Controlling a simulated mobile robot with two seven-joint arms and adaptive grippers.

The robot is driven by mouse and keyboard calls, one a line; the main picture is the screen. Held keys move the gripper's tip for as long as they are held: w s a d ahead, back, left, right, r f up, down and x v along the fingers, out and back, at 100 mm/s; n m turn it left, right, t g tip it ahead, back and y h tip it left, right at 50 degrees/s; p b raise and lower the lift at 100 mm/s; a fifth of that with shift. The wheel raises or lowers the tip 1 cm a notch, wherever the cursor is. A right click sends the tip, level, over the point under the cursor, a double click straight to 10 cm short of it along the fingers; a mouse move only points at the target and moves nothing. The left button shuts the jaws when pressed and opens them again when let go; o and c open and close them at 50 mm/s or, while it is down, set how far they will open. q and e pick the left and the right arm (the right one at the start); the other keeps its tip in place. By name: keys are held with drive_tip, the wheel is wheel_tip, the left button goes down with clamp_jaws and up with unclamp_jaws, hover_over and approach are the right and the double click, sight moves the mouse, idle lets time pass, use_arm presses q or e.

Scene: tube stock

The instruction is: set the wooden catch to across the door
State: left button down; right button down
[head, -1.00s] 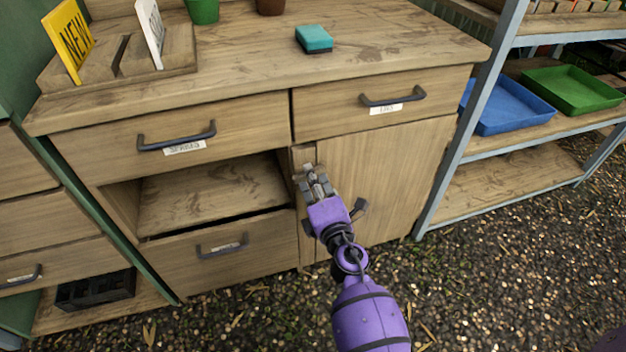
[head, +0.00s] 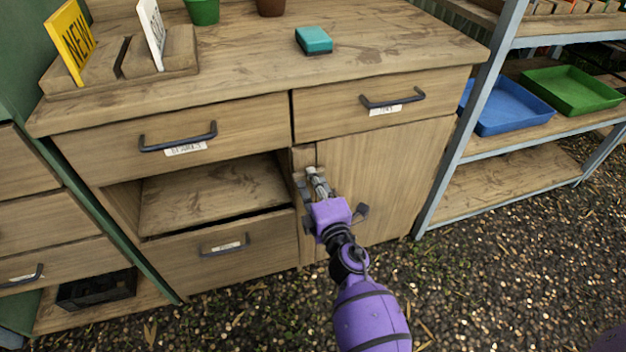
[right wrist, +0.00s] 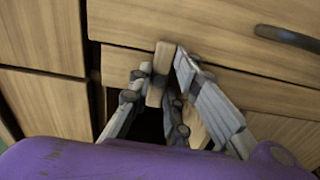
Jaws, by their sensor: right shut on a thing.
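The wooden catch (right wrist: 162,60) is a small light wooden bar, seen in the right wrist view between my fingertips. It stands roughly upright there, slightly tilted, near the seam under the drawer. My right gripper (head: 314,173) is shut on it at the door's left edge; it also shows in the right wrist view (right wrist: 161,68). In the head view my fingers partly hide the catch, so its exact angle is hard to tell. The plain wooden door (head: 390,175) looks closed, right of the gripper. My left gripper is not in view.
A labelled drawer (head: 345,110) with a dark handle (head: 393,99) is above the door. An open compartment (head: 215,188) lies left of the gripper. A metal shelf rack (head: 470,120) with a blue tray (head: 510,105) and a green tray (head: 575,88) stands at right.

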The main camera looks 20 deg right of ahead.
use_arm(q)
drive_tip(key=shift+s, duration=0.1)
use_arm(e)
drive_tip(key=c, duration=1.6)
unclamp_jaws()
drive_tip(key=shift+c, duration=0.2)
drive_tip(key=s, duration=1.2)
